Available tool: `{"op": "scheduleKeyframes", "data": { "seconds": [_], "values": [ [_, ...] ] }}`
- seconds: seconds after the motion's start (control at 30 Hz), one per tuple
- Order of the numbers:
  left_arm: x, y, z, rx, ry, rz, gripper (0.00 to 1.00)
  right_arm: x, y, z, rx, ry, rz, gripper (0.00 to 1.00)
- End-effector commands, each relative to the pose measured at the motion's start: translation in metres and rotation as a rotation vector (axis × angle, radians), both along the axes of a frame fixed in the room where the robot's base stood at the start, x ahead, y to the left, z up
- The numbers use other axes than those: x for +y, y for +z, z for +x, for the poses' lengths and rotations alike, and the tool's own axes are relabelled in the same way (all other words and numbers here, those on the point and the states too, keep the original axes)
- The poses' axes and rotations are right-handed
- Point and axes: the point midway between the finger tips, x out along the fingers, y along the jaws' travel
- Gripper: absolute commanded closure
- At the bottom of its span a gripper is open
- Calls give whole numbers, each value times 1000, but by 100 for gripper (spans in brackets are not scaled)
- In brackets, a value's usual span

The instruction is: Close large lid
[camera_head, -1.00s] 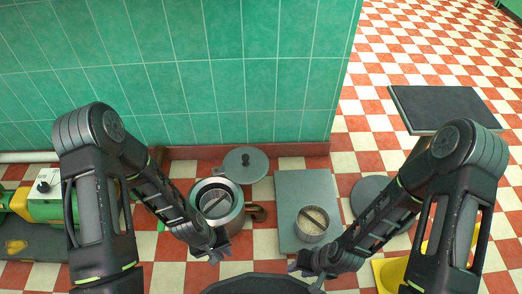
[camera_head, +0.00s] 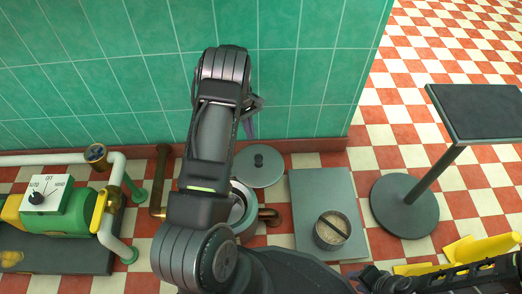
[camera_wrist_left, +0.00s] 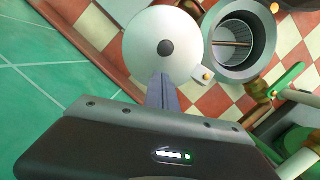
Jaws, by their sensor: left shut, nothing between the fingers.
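The large lid (camera_head: 258,168) is a grey disc with a dark central knob, swung open behind the large kettle (camera_head: 246,219). My left arm hides much of the kettle in the head view. In the left wrist view the lid (camera_wrist_left: 150,28) stands beside the open kettle mouth (camera_wrist_left: 222,64), whose inside is visible. My left gripper (camera_head: 250,128) is shut and empty on the wall side of the lid. In the wrist view its fingertips (camera_wrist_left: 161,76) overlap the lid's edge; contact is unclear. My right gripper (camera_head: 362,277) is low at the bottom edge, its jaws unclear.
A small round pot (camera_head: 333,230) with a bar across its top stands on a grey plate (camera_head: 310,185). A green tiled wall (camera_head: 310,60) rises close behind. A green pump (camera_head: 66,212) with pipes is at left. A black stand (camera_head: 405,207) is at right.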

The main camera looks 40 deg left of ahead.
Motion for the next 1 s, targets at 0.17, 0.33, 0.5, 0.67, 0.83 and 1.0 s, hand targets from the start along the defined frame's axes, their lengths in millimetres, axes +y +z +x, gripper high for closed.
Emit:
{"op": "scheduleKeyframes", "data": {
  "seconds": [0.17,0.33,0.5,0.67,0.83,1.0],
  "values": [
    [-1,-3,0,0,-2,0,100,0,-1,0,-1,0,0,67],
    [-4,-18,-1,-1,-3,1,100,0,-9,1,-3,-1,-1,67],
    [-11,-45,-3,0,-3,0,100,0,-21,3,-8,-4,-1,67],
    [-17,-72,-5,0,-3,1,100,0,-31,5,-11,-6,-1,67],
    [-22,-92,-6,-1,-4,1,100,-1,-37,7,-12,-7,1,67],
    [-24,-97,-7,-3,-5,1,100,-1,-38,7,-12,-7,2,67]
  ]
}}
